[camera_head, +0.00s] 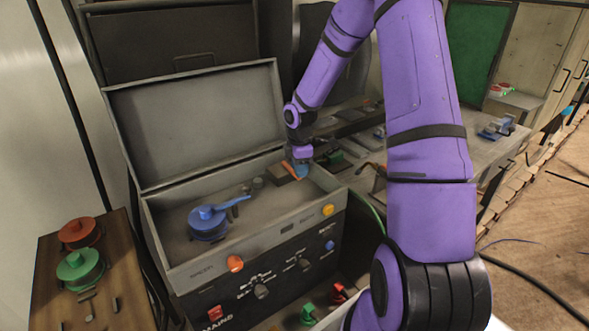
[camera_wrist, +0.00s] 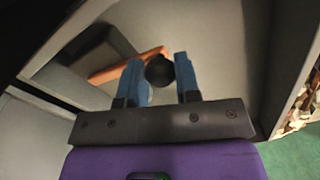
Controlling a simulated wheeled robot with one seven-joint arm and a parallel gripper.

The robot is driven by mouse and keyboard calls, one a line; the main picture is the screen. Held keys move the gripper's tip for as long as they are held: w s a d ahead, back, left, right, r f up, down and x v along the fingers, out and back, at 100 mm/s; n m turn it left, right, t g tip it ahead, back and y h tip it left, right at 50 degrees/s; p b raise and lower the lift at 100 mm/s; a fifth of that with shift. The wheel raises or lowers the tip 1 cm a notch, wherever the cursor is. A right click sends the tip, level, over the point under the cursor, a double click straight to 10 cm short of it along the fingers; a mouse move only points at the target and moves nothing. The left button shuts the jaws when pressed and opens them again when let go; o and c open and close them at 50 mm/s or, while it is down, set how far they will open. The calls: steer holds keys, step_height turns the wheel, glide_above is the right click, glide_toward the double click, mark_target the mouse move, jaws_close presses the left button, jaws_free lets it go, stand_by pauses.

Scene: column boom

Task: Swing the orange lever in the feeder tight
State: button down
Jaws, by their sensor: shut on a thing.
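The feeder (camera_head: 160,215) is an open grey box with its lid raised at the back. The orange lever (camera_wrist: 122,67) lies across a dark brown block in the wrist view and ends at a round black knob (camera_wrist: 159,70). In the head view only a small bit of the lever (camera_head: 288,167) shows, at the far right of the box. My gripper (camera_wrist: 160,72) has its blue fingers on both sides of the knob and is shut on it. In the head view my gripper (camera_head: 301,170) reaches down into the box, and the knob is hidden.
A blue part with a handle (camera_head: 207,222) stands left in the box. The raised lid (camera_head: 200,120) is behind it. A wooden side table (camera_head: 120,270) holds a red and a green reel. A workbench (camera_head: 420,150) stands to the right behind my arm.

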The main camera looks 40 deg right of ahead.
steer(key=shift+d+n, duration=0.45)
steer(key=shift+n, duration=0.05)
steer(key=c, duration=0.8)
jaws_free()
step_height(320, 180, up, 10)
steer(key=shift+f, duration=0.15)
steer(key=shift+r, duration=0.6)
